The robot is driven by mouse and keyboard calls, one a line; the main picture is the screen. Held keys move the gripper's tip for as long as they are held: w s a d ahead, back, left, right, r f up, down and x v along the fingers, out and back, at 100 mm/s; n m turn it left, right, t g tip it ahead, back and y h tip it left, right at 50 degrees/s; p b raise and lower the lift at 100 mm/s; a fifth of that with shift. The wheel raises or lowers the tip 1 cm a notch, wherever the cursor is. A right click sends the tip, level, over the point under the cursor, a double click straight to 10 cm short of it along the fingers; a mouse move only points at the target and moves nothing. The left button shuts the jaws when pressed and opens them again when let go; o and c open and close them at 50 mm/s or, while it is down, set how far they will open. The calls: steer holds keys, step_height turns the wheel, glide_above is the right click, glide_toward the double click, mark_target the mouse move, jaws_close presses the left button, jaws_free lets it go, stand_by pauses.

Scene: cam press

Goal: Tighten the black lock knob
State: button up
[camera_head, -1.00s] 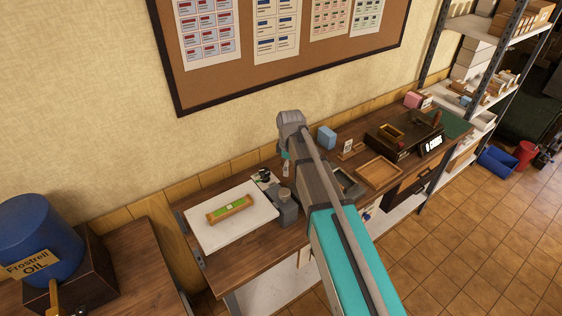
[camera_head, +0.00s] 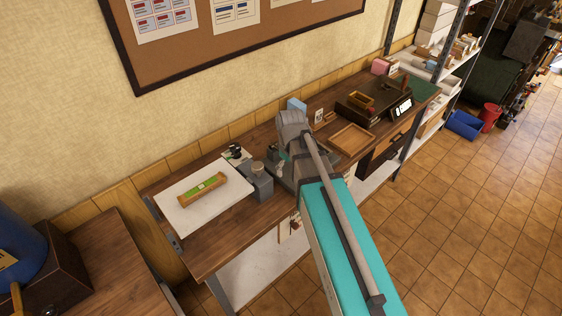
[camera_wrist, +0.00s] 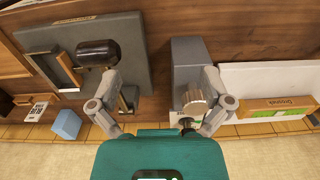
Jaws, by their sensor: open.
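A long black rounded knob or handle (camera_wrist: 98,53) sits over a grey plate (camera_wrist: 140,75) in the wrist view, by my left fingertip and apparently below it. A smaller black knob (camera_wrist: 187,123) shows beside a silver round cap on a grey block (camera_wrist: 190,55), near my right finger; a black part (camera_head: 235,152) also stands at the back of the white board in the head view. I cannot tell for sure which is the lock knob. My gripper (camera_wrist: 161,75) is open and empty above the bench, between plate and block. My arm hides much of this area in the head view.
The white board (camera_head: 180,212) carries a wooden piece with a green label (camera_head: 204,189). A blue box (camera_head: 297,105) stands behind my arm. A wooden tray (camera_head: 351,139) and a dark box lie further right. The bench front left (camera_head: 205,250) is clear.

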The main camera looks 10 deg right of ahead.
steer(key=s+d+f+m+b, duration=0.2)
steer(key=s+d+m, duration=0.1)
steer(key=s+m, duration=0.1)
steer(key=shift+s+d+f, duration=0.2)
steer(key=shift+s+f, duration=0.1)
steer(key=shift+s, duration=0.35)
steer(key=s+m, duration=0.1)
steer(key=s+d+f+b, duration=0.1)
steer(key=s+d+m, duration=0.1)
steer(key=shift+s+f+m+b, duration=0.2)
steer(key=shift+f+m+b, duration=0.1)
steer(key=shift+b, duration=0.1)
